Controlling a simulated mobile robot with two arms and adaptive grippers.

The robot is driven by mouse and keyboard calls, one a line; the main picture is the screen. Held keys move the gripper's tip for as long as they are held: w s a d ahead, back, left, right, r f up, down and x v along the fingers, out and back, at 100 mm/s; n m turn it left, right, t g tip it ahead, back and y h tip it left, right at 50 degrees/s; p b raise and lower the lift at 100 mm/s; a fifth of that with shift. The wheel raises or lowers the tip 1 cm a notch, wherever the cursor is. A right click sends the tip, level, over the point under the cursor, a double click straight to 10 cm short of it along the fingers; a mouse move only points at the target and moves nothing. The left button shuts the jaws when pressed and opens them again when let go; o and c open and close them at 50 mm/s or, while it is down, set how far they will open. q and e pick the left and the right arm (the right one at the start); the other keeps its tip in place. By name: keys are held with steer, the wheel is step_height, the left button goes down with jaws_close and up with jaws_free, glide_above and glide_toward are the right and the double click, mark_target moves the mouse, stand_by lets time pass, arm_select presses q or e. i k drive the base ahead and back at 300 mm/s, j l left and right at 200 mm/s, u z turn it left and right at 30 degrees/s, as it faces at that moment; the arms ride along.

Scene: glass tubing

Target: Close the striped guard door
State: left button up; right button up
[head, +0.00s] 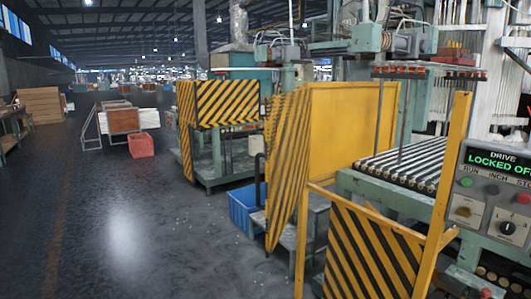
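A tall panel with yellow and black diagonal stripes (287,165) stands upright at the middle of the head view. It looks like the guard door, seen at a steep angle. It stands out from the machine, beside a plain yellow panel (343,125), so it appears open. Its hinge and handle cannot be made out clearly. A lower striped panel in a yellow frame (368,258) stands nearer, at the bottom right. Neither of my grippers is in view.
A control panel (498,195) reading "DRIVE LOCKED OFF" is at the right, beside a roller bed (405,163). A blue bin (243,208) sits on the floor behind the striped door. Another striped machine guard (228,103) stands farther back. Floor (120,220) at left is clear.

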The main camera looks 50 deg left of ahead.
mark_target(278, 114)
steer(key=k+j+u, duration=0.2)
steer(key=j, duration=1.3)
steer(key=j+u, duration=0.2)
steer(key=j, duration=1.25)
